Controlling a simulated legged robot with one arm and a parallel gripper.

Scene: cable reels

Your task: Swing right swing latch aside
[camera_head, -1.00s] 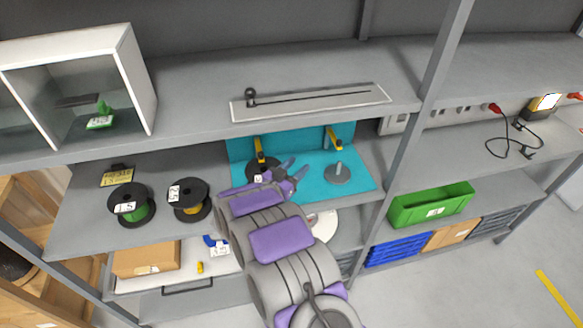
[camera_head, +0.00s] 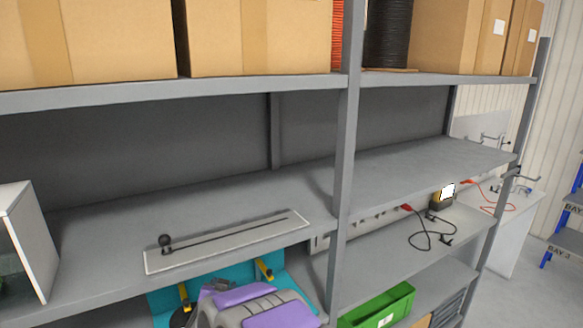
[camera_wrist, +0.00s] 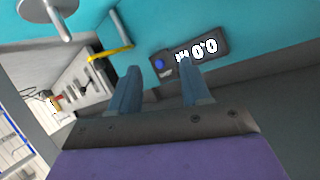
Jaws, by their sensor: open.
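The right swing latch, a yellow bar (camera_head: 264,268), sits against the teal panel (camera_head: 283,262) under the shelf in the head view. What appears to be the same latch shows in the wrist view (camera_wrist: 110,54), left of my fingers, beside a grey peg (camera_wrist: 120,30). A second yellow latch (camera_head: 184,296) is further left in the head view. My gripper (camera_wrist: 160,85) is open, with nothing visible between its fingers. It is apart from the yellow bar in the picture. In the head view my arm hides much of the panel's lower part.
A grey disc with a peg (camera_wrist: 50,6) is at the wrist view's upper left. A dark display reading 0.0 (camera_wrist: 205,47) lies beyond my fingers. The slotted plate (camera_head: 225,242) lies on the shelf above. A shelf upright (camera_head: 343,180) and a green bin (camera_head: 378,308) stand right.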

